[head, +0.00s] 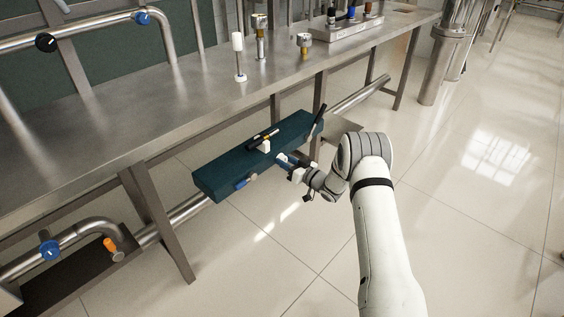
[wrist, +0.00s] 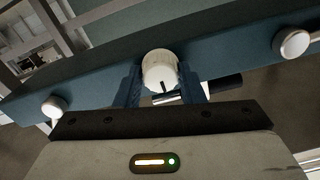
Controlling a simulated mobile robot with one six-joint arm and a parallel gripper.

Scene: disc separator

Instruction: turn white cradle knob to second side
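A white round knob (wrist: 158,68) with a dark mark on its face sits on the side of a dark blue-green box in the wrist view. The two dark blue fingers of my gripper (wrist: 160,84) stand on either side of it, very close. I cannot tell whether they touch it. A rod with a black end (wrist: 222,86) shows just below the knob. In the head view, my gripper (head: 284,161) is at the near side of the box (head: 222,174), where the knob is hidden.
The box lies along a steel pipe (head: 358,98) below a metal bench (head: 190,102). The tiled floor (head: 470,200) on the right is clear.

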